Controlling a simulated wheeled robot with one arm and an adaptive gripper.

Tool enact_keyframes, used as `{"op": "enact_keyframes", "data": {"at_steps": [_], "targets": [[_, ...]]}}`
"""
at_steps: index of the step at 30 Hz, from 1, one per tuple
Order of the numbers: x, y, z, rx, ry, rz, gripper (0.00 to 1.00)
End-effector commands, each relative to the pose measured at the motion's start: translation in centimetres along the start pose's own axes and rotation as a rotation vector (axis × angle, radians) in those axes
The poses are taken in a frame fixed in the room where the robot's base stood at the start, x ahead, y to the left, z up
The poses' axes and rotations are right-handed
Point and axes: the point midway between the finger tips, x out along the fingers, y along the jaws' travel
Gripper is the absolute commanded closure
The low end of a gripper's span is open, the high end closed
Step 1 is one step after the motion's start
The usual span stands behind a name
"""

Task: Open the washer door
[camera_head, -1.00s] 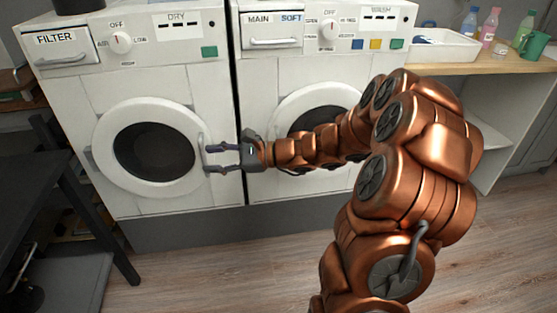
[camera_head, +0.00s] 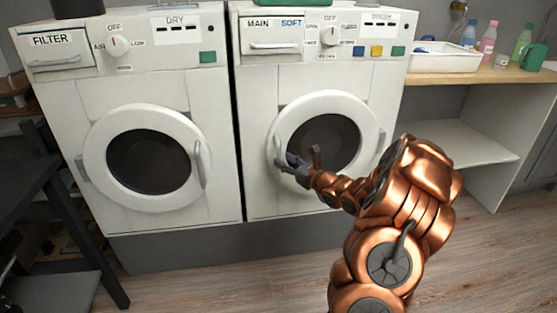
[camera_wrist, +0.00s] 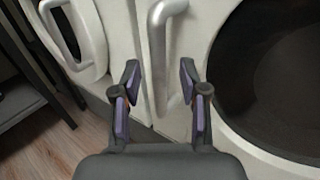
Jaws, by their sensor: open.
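The washer (camera_head: 255,105) is the white machine on the right, with a drawer marked MAIN and SOFT. Its round white door (camera_head: 370,135) with dark glass is closed. The door handle (camera_head: 277,150) is an upright bar on the door's left side. My gripper (camera_head: 290,160) is open at the handle. In the wrist view the handle (camera_wrist: 159,60) runs between the two open fingers (camera_wrist: 160,85), with a gap on each side. I cannot tell how deep it sits between them. The washer door's dark glass (camera_wrist: 275,75) fills the right of that view.
The dryer (camera_head: 75,100) stands close on the left; its closed door's handle (camera_head: 200,163) also shows in the wrist view (camera_wrist: 48,22). A black table (camera_head: 30,200) is at the far left. A counter (camera_head: 480,76) with a white tray (camera_head: 445,64) and bottles is at the right. Floor in front is clear.

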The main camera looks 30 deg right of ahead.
Motion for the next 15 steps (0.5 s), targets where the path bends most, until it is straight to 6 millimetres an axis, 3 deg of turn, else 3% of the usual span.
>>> {"op": "enact_keyframes", "data": {"at_steps": [6,15], "targets": [[2.6,0.1,-0.1,0.0,0.001,0.002,0.57],[3.4,0.1,0.0,0.0,0.0,0.002,0.57]]}}
